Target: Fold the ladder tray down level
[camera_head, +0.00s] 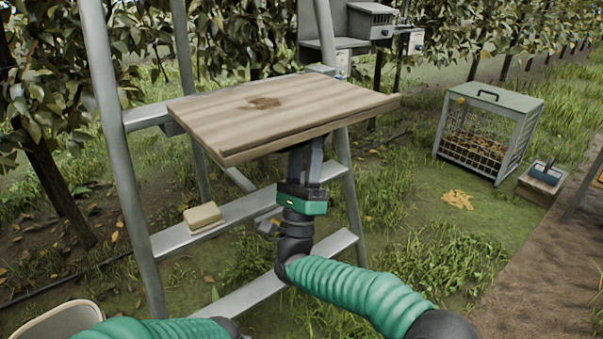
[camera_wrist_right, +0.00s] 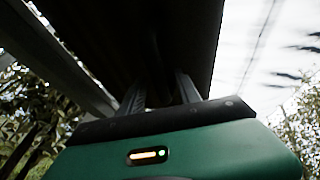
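The ladder tray (camera_head: 330,108) is a wooden board with a dark knot, on the grey metal ladder (camera_head: 120,140) in the head view. Its top shows and it looks close to level; I cannot tell whether it is exactly level. My right gripper (camera_head: 306,158) points up beneath the tray's near part. In the right wrist view the tray's dark underside (camera_wrist_right: 180,40) fills the upper middle. The right gripper's two fingers (camera_wrist_right: 160,92) stand apart with nothing visible between them; contact with the underside is unclear. My left arm shows at the bottom left, its gripper out of view.
A pale block (camera_head: 202,217) sits on a lower ladder step. A wire-fronted crate (camera_head: 490,130) stands on the grass at right, near a small wooden box with a blue-grey top (camera_head: 543,180). Grey boxes (camera_head: 370,20) stand behind the tray. Leafy trees line the back.

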